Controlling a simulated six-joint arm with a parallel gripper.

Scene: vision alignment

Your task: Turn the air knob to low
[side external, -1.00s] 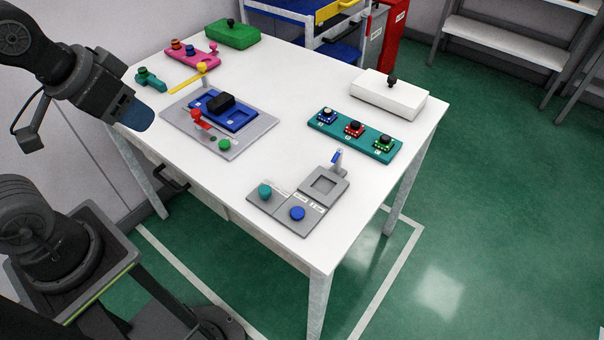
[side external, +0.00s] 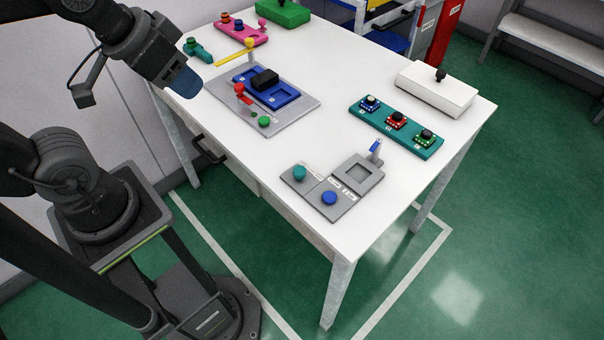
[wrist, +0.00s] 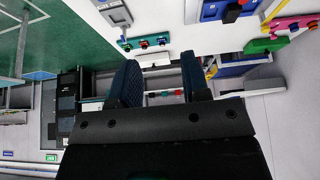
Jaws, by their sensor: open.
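The label of the air knob cannot be read, so I cannot tell which knob it is. A grey panel (side external: 313,205) near the table's front corner carries a teal knob (side external: 299,172) and a blue knob (side external: 330,198). A teal board (side external: 404,150) holds three small knobs: a white-topped one (side external: 370,102), a black one on red (side external: 396,119) and a black one on green (side external: 426,135). The teal board also shows in the wrist view (wrist: 131,45). My gripper (side external: 186,82) hangs beside the table's left edge, touching nothing. Its open, empty fingers (wrist: 160,82) show in the wrist view.
A grey plate (side external: 299,107) bears a blue panel with a black block, a red lever and a green button. A pink board (side external: 248,33), a yellow lever (side external: 237,50), a green box (side external: 286,13) and a white box (side external: 437,90) stand farther back. Bare tabletop lies between the panels.

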